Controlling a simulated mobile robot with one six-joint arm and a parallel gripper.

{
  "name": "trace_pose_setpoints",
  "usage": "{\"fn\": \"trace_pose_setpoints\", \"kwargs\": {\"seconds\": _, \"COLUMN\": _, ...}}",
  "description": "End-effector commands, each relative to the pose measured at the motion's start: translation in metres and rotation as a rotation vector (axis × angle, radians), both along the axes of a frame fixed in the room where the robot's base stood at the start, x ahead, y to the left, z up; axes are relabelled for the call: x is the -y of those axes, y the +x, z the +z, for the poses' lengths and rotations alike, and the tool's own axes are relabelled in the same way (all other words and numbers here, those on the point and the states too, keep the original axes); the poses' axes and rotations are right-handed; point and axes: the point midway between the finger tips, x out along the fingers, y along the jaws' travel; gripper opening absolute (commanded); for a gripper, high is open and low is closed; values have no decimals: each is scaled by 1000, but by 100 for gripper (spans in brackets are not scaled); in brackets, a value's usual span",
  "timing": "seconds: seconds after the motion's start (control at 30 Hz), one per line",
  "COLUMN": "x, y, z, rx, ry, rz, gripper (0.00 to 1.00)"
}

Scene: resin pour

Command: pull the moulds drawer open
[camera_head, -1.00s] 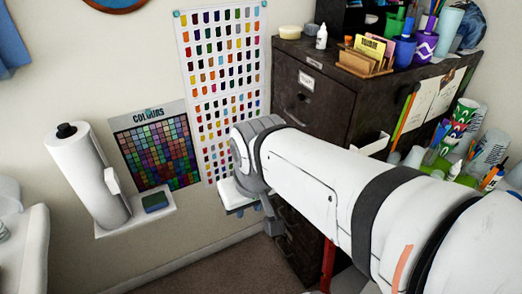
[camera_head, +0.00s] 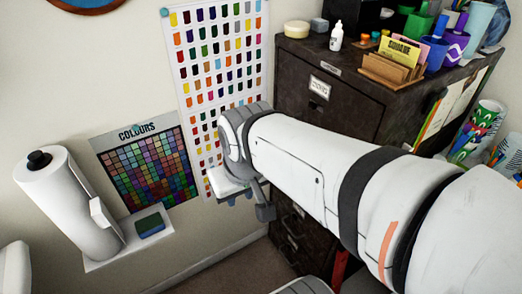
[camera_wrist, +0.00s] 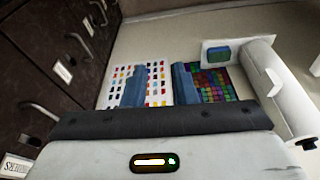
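The dark metal drawer cabinet (camera_head: 400,100) stands right of centre in the head view. Its top drawer has a white label (camera_head: 320,88), apparently reading "moulds", above a dark handle that my arm partly crowds. The drawer looks closed. My gripper (camera_head: 238,198) is left of the cabinet, below the colour swatch poster, apart from the drawer fronts. In the wrist view, my gripper (camera_wrist: 161,80) shows two blue fingers spread with a gap and nothing between them. Cabinet drawers with curved handles (camera_wrist: 45,112) run along the left of that view. My arm hides part of the cabinet front.
A wall shelf holds a paper towel roll (camera_head: 70,205) and a sponge (camera_head: 150,224), left of my gripper. A swatch poster (camera_head: 215,50) and colour chart (camera_head: 150,170) hang on the wall. Bottles, cups and a card holder (camera_head: 393,70) crowd the cabinet top.

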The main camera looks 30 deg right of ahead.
Motion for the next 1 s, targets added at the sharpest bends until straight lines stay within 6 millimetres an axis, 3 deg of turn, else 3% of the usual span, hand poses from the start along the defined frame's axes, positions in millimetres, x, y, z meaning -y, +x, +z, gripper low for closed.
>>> {"fn": "trace_pose_setpoints", "kwargs": {"seconds": 0.27, "x": 0, "y": 0, "z": -1, "rx": -1, "ry": -2, "rz": 3, "gripper": 26}}
{"fn": "trace_pose_setpoints", "kwargs": {"seconds": 0.37, "x": 5, "y": 2, "z": -11, "rx": -28, "ry": -38, "rz": 43, "gripper": 26}}
{"fn": "trace_pose_setpoints", "kwargs": {"seconds": 0.47, "x": 17, "y": 6, "z": -37, "rx": -103, "ry": -136, "rz": 167, "gripper": 26}}
{"fn": "trace_pose_setpoints", "kwargs": {"seconds": 0.57, "x": 42, "y": 15, "z": -74, "rx": -241, "ry": -284, "rz": 380, "gripper": 26}}
{"fn": "trace_pose_setpoints", "kwargs": {"seconds": 0.8, "x": 119, "y": 47, "z": -163, "rx": -726, "ry": -592, "rz": 1062, "gripper": 26}}
{"fn": "trace_pose_setpoints", "kwargs": {"seconds": 1.0, "x": 175, "y": 90, "z": -233, "rx": -1196, "ry": -685, "rz": 1653, "gripper": 26}}
